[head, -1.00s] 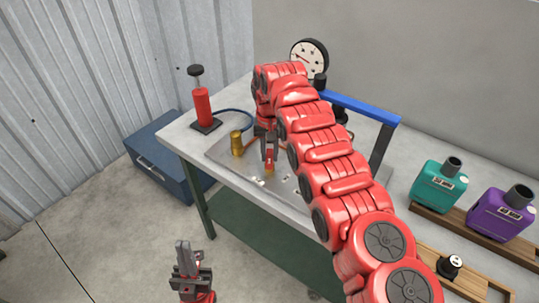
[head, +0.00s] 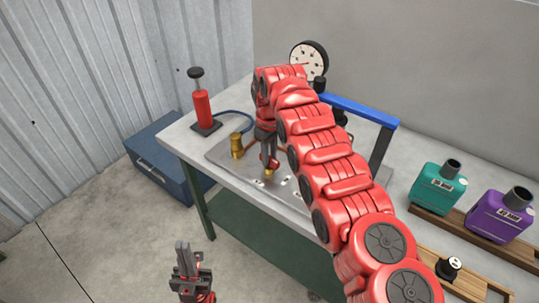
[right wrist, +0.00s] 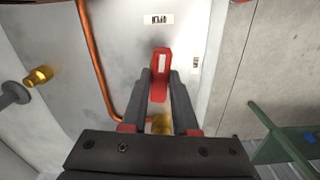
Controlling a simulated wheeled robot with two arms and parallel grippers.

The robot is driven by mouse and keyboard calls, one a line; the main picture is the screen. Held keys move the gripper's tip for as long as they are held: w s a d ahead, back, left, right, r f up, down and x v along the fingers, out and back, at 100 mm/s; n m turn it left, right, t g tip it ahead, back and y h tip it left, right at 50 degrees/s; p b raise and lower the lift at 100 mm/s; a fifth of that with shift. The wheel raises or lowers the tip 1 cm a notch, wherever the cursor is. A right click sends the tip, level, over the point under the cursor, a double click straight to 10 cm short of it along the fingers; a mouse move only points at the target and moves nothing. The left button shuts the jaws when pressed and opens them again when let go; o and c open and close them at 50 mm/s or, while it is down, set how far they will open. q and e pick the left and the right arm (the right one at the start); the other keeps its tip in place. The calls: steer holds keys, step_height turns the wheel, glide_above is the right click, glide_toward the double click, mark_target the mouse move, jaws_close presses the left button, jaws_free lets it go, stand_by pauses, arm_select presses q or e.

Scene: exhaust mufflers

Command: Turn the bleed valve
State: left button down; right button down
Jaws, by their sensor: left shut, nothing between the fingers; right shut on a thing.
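The bleed valve has a red lever handle (right wrist: 162,68) above a brass body (right wrist: 160,123). In the head view the brass (head: 268,173) shows at the front of a grey metal plate (head: 232,163). My right gripper (head: 268,158) reaches down over it and is shut on the red handle. In the right wrist view its two fingers (right wrist: 161,78) press on the sides of the handle, partly hiding the valve. My left gripper (head: 182,245) is shut and empty, low in front of the bench.
A brass fitting (head: 236,146) stands on the plate left of my right gripper. A red hand pump (head: 203,108), a round gauge (head: 309,62) and a blue-topped frame (head: 358,108) are near. Green (head: 438,188) and purple (head: 500,213) jugs stand at right.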

steer(key=shift+n, duration=0.5)
stand_by(0.3)
steer(key=c, duration=0.7)
jaws_free()
steer(key=shift+r, duration=0.1)
steer(key=shift+r, duration=0.3)
step_height(320, 180, up, 4)
steer(key=shift+f+p, duration=0.1)
steer(key=shift+p, duration=0.85)
step_height(320, 180, up, 13)
steer(key=p, duration=1.2)
steer(key=shift+f+p, duration=0.1)
steer(key=shift+p, duration=0.2)
